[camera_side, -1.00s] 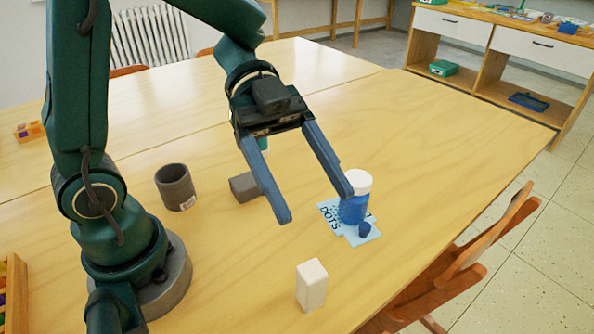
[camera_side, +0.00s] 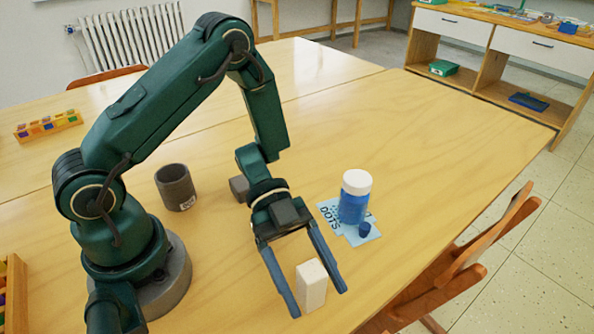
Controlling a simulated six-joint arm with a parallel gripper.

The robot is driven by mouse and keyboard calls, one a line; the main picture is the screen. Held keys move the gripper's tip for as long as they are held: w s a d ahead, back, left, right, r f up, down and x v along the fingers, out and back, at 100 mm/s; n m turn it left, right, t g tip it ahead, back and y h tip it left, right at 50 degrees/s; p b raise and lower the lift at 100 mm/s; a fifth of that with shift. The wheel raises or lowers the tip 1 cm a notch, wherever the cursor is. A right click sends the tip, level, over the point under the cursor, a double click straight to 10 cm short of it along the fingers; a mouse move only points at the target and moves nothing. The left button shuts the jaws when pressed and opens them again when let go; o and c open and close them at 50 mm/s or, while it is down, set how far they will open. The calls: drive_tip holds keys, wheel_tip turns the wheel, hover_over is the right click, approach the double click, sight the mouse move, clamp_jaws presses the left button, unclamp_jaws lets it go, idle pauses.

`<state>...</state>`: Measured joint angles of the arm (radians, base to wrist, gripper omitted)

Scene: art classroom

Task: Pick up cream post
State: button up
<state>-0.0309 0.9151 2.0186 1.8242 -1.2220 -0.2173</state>
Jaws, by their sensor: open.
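The cream post (camera_side: 312,287) is a short upright block standing on the wooden table near its front. My gripper (camera_side: 319,301) is open, its two blue-grey fingers reaching down around the post, one on its left and one on its right. The left fingertip is near the post's lower left side. A gap shows between the right finger and the post. I cannot tell whether the left finger touches it.
A blue bottle with a white lid (camera_side: 354,198) stands on a light blue card (camera_side: 329,211), with a small dark blue piece (camera_side: 365,230) beside it. A grey cup (camera_side: 175,187) and a brown-grey block (camera_side: 239,188) stand further left. A wooden chair (camera_side: 470,255) is by the right edge.

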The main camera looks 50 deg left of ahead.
drive_tip(key=shift+x, duration=1.45)
drive_tip(key=shift+r, duration=0.1)
clamp_jaws()
drive_tip(key=shift+r, duration=0.1)
